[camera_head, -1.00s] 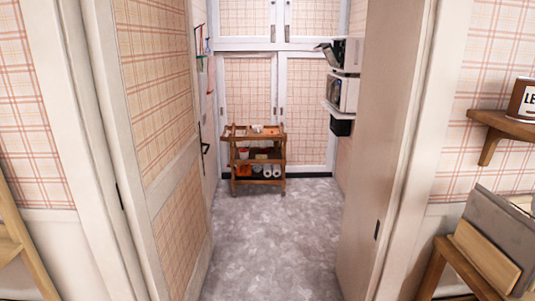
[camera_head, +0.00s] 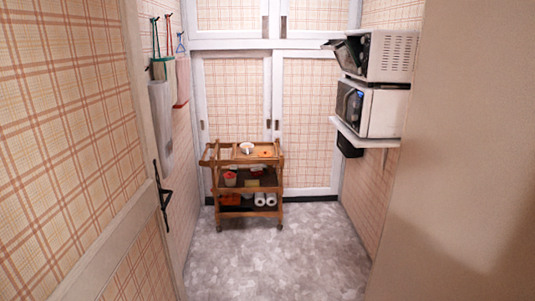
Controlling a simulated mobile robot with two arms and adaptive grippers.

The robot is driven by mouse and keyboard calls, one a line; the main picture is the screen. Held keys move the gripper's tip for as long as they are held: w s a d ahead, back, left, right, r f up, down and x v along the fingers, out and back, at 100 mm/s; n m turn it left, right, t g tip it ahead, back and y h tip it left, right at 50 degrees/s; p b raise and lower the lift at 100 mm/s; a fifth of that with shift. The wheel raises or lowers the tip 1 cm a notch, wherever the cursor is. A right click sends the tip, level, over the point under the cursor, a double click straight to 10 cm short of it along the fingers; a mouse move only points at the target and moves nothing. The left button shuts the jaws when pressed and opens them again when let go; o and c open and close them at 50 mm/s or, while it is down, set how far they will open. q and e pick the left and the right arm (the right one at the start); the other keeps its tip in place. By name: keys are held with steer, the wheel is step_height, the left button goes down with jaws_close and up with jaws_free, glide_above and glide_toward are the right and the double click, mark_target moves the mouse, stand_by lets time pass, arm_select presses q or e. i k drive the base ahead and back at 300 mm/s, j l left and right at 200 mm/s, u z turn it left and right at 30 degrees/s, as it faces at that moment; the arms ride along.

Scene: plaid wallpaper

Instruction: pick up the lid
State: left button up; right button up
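I cannot make out a lid for certain in the head view. A wooden trolley (camera_head: 213,162) with several shelves stands at the far end of the small room, in front of the plaid cupboard doors. On its top are a white bowl-like item (camera_head: 247,147) and a small orange item (camera_head: 265,154), both too small to tell clearly. Lower shelves hold a red and white container (camera_head: 230,178) and white rolls (camera_head: 265,199). Neither of my grippers is in view.
A plaid door (camera_head: 70,120) with a black handle (camera_head: 163,193) stands at the left. A beige door panel (camera_head: 455,160) fills the right. An open-doored appliance (camera_head: 388,56) sits above a microwave (camera_head: 375,108) on a right wall shelf. The grey floor (camera_head: 280,262) ahead is clear.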

mark_target(265, 153)
steer(key=i, duration=1.95)
